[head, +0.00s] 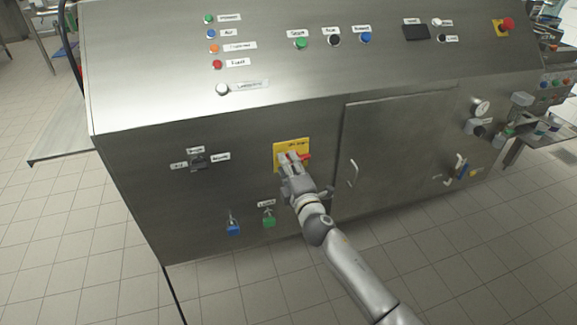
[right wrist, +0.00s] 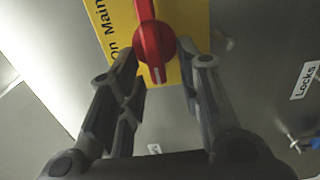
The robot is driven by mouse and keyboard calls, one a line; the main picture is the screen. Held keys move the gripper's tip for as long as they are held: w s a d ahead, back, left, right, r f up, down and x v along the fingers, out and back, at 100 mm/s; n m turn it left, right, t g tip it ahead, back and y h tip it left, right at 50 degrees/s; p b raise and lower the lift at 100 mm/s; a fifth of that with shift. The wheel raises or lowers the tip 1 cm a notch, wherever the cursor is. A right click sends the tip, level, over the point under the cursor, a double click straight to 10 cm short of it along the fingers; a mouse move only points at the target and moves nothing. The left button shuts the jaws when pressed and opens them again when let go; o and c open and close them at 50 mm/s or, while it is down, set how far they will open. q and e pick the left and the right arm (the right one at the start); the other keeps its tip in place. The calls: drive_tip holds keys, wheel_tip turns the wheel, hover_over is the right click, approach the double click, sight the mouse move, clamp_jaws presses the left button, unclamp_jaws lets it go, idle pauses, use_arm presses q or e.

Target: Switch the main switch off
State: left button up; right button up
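The main switch is a red rotary knob (head: 305,157) on a yellow plate (head: 291,142) on the steel machine's front. In the right wrist view the red knob (right wrist: 153,42) has a long handle with a white mark at its lower end. The yellow plate (right wrist: 187,30) reads "on Main"; the rest is cut off. My right gripper (head: 292,158) is at the knob. In the wrist view its two fingers (right wrist: 167,65) are spread, one on each side of the knob's lower end. Whether a finger touches the knob I cannot tell. My left gripper is out of view.
Below the plate are a blue padlock (head: 233,229) and a green padlock (head: 269,221). A small selector switch (head: 199,161) is to the left. A steel door (head: 400,135) with a handle is to the right. Buttons and a red emergency stop (head: 508,24) sit above.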

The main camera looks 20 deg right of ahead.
drive_tip(key=s, duration=1.2)
drive_tip(key=shift+d, duration=0.2)
drive_tip(key=s+d+f+m+g+p, duration=0.1)
drive_tip(key=s+f+m+g, duration=0.3)
drive_tip(key=f, duration=0.8)
drive_tip(key=s+d+f+m+g, duration=0.15)
drive_tip(key=s+f, duration=0.35)
drive_tip(key=f, duration=0.6)
drive_tip(key=s+d+f+m+g+p, duration=0.15)
drive_tip(key=s+f+g, duration=0.3)
drive_tip(key=f, duration=0.75)
drive_tip(key=s+f+m+g, duration=0.2)
drive_tip(key=s+f, duration=0.3)
drive_tip(key=s, duration=0.6)
drive_tip(key=s+f+m+g, duration=0.2)
drive_tip(key=s+f+m, duration=0.2)
drive_tip(key=s, duration=0.8)
drive_tip(key=s+d+f+m+g, duration=0.1)
drive_tip(key=s+f+m+g, duration=0.2)
drive_tip(key=s+f, duration=0.5)
drive_tip(key=s, duration=0.4)
drive_tip(key=shift+h+p, duration=0.3)
